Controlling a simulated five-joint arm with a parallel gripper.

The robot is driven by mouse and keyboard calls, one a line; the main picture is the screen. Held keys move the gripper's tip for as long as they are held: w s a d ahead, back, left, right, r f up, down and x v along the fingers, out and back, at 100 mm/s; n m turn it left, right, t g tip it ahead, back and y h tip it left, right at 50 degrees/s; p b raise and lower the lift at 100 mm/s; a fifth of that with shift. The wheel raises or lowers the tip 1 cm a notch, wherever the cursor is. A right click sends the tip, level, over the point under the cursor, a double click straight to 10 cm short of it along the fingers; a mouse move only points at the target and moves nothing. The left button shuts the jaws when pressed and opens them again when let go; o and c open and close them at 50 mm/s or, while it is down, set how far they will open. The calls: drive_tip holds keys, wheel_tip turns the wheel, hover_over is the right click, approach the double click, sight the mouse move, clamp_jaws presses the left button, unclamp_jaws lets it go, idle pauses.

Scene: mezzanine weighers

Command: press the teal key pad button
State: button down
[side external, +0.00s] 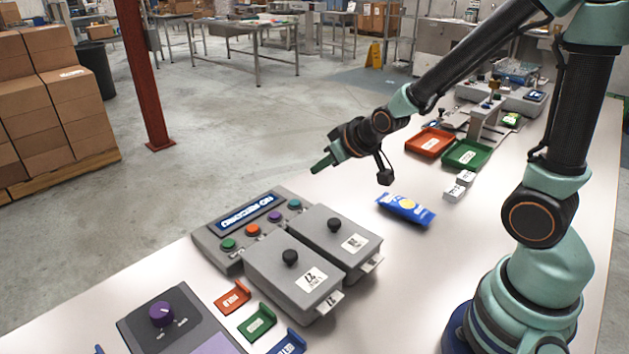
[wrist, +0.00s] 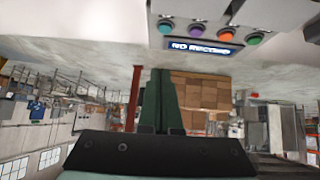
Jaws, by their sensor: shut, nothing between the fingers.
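The key pad (side external: 225,262) is a grey panel with a lit blue display (side external: 247,211) and a row of green, orange, purple and teal buttons. The teal button (side external: 294,204) is at the row's far right end in the side view. In the wrist view, which looks upside down, the teal button (wrist: 165,26) is at the row's left end near the top. My gripper (side external: 318,167) is shut and empty, in the air above and beyond the teal button, clear of it. Its closed fingers (wrist: 160,75) show in the wrist view, below the display reading "NO RECORD".
Two grey boxes with black knobs (side external: 290,258) (side external: 334,225) stand close beside the key pad. A blue packet (side external: 405,210) lies on the white table right of them. Red (side external: 430,143) and green (side external: 467,154) trays sit farther back. A purple-knob unit (side external: 162,314) is at the front.

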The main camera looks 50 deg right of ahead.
idle(0.3)
hover_over(292, 200)
drive_tip(key=s, duration=0.3)
wheel_tip(292, 200, down, 7)
drive_tip(key=shift+w+a+f, duration=0.1)
wheel_tip(292, 200, down, 3)
drive_tip(key=shift+r, duration=0.1)
drive_tip(key=shift+f, duration=0.55)
